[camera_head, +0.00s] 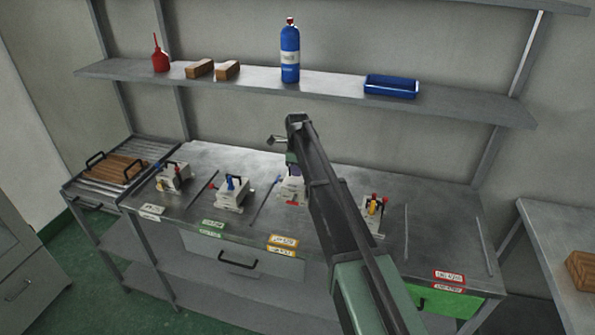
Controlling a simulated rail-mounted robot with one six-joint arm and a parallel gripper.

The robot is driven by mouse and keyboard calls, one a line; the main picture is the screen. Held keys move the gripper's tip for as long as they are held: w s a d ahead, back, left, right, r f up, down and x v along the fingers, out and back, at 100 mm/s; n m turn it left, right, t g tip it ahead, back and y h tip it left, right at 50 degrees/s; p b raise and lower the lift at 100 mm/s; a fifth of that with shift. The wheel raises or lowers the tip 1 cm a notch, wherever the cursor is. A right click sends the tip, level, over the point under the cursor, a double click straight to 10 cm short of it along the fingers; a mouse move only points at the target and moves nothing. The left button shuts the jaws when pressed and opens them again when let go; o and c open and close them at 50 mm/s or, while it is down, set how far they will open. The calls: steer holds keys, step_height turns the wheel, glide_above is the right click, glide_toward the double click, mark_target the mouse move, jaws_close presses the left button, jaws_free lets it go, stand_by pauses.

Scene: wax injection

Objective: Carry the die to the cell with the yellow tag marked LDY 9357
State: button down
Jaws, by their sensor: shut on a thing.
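My gripper (292,170) points down over the middle of the bench, partly hidden by my arm. It is shut on a pale die (291,189), whose right side my arm covers. The die is low over the bench or on it; I cannot tell which. It is behind the yellow tag (284,241) on the front edge, whose print is too small to read surely. A red part shows at the die's front.
Other pale dies stand on the bench at left (173,179), left of centre (231,196) and right (373,222). Thin rods divide the bench top. A white tag (151,211), green tag (212,226) and red tag (448,275) mark the front edge. The cell behind the red tag looks empty. A shelf (340,101) hangs above.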

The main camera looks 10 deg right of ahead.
mark_target(297, 182)
steer(key=shift+f, duration=0.1)
step_height(297, 182, down, 6)
steer(key=b, duration=0.6)
steer(key=shift+f+b, duration=0.9)
steer(key=shift+b, duration=0.1)
stand_by(1.5)
steer(key=c, duration=1.1)
jaws_free()
step_height(297, 182, up, 11)
steer(key=p, duration=1.1)
steer(key=shift+r, duration=0.1)
